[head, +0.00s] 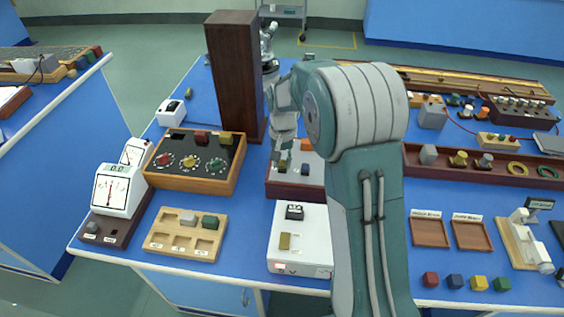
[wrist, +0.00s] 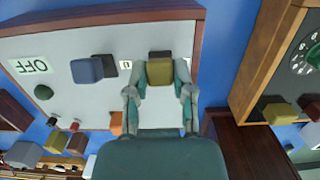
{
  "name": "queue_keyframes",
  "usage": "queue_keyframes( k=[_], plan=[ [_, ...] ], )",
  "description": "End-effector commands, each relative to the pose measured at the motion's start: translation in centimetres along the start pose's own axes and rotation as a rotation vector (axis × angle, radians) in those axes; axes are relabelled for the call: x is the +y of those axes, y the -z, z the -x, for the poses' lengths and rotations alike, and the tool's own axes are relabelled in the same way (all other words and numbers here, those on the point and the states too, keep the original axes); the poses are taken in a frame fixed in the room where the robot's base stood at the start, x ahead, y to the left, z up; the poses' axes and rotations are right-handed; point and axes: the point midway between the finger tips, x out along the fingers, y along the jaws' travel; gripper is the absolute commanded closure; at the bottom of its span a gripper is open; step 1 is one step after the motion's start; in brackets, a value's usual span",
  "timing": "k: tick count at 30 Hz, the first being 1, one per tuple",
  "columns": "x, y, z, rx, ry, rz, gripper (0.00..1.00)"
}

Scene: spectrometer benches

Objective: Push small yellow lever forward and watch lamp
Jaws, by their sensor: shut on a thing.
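The small yellow lever (wrist: 160,71) is a yellow block standing on a white-topped panel (wrist: 75,32) with dark red-brown sides. My gripper (wrist: 159,92) has a finger on each side of the lever and is shut on it. In the head view my gripper (head: 283,160) reaches down onto the panel's left part, and the lever is mostly hidden there. A dark green dome (wrist: 43,92) sits on the panel near an OFF label (wrist: 31,66). I cannot tell whether the dome is a lamp or whether any lamp is lit.
A blue block (wrist: 86,70) and an orange piece (wrist: 116,122) are on the same panel. A tall dark wooden box (head: 233,75) stands close behind my gripper. A wooden-framed dial box (head: 196,160) is at its left, and a white box (head: 301,238) is in front.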

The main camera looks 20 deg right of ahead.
Motion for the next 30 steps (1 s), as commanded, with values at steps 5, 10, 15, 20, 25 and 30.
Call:
queue_keyframes(
  k=[5, 10, 15, 20, 25, 30],
  plan=[
    [0.0, 0.8, -0.1, -0.137, 0.001, -0.002, 1.00],
    [-0.1, 1.6, -0.1, -0.290, 0.000, -0.001, 1.00],
    [-0.1, 2.4, -0.1, -0.438, 0.001, 0.001, 1.00],
    [-0.1, 3.0, -0.2, -0.558, 0.001, 0.001, 1.00],
    [-0.1, 3.4, -0.3, -0.652, 0.002, 0.000, 1.00],
    [-0.1, 3.7, -0.3, -0.711, 0.001, 0.000, 1.00]
  ],
)
